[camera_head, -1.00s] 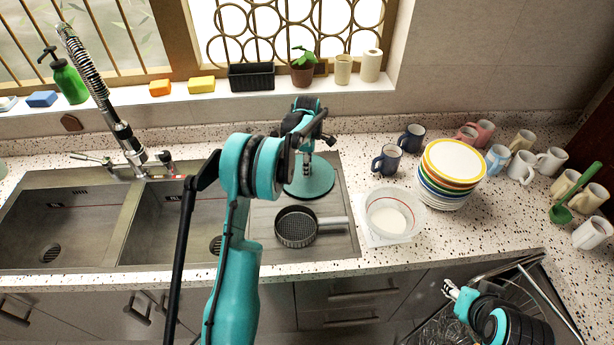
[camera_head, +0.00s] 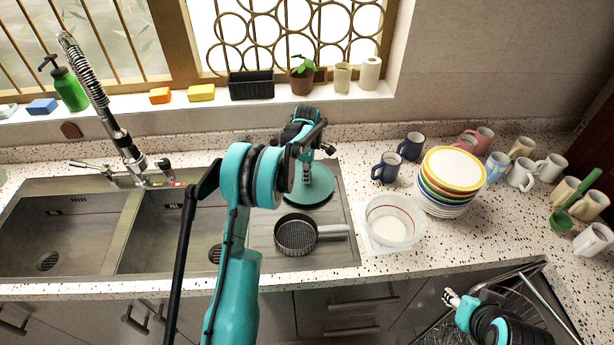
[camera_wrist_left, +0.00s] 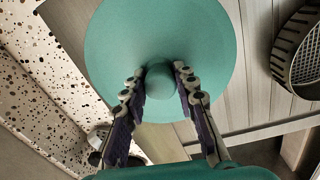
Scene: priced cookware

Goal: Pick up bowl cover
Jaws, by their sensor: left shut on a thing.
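The bowl cover (camera_head: 318,190) is a round teal disc with a small knob in its middle. It is over the ribbed metal drainboard right of the sinks, with a dark shadow along its front edge; I cannot tell whether it is raised. My left gripper (camera_head: 307,178) reaches down from above and is shut on the knob. In the left wrist view the two fingers (camera_wrist_left: 160,82) close on the knob from both sides, and the cover (camera_wrist_left: 200,40) fills the upper middle. My right gripper (camera_head: 451,297) is small and far from the cover, at the lower right; its fingers are unclear.
A dark round strainer (camera_head: 296,236) with a handle lies just in front of the cover. A clear bowl (camera_head: 405,230) stands to the right, with stacked plates (camera_head: 452,172) and several mugs beyond. The double sink (camera_head: 130,240) and tall faucet (camera_head: 118,135) are at the left.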

